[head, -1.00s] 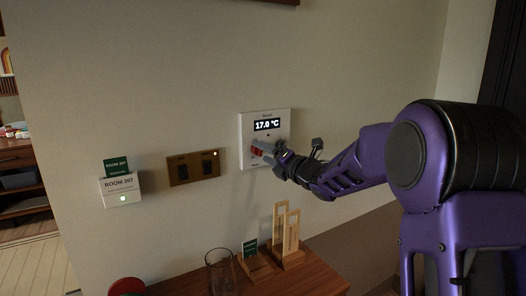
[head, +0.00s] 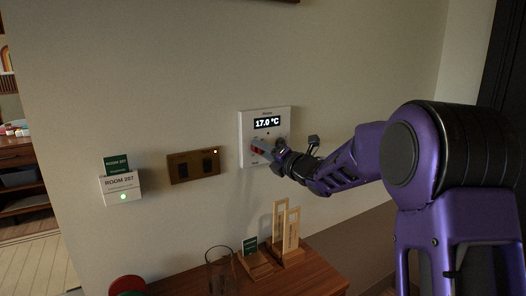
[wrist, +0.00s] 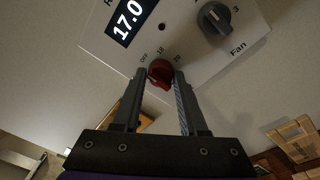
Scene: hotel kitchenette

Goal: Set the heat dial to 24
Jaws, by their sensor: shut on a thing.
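A white wall thermostat (head: 246,122) carries a dark display (head: 267,123) that reads 17.0 °C. Its red dial (wrist: 160,72) shows in the wrist view, with the marks OFF, 18 and 20 beside it; the rest of its scale is hidden or too small to read. My gripper (wrist: 161,80) is shut on the red dial, one finger on each side of it. In the head view my gripper (head: 262,147) covers much of the dial. Where the dial points, I cannot tell for sure.
A grey fan dial (wrist: 214,18) sits on the same panel, clear of my fingers. A brass switch plate (head: 193,167) and a room card holder (head: 122,188) are on the wall to the left. Below, a wooden table (head: 300,278) holds a glass (head: 220,271) and wooden stands (head: 285,238).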

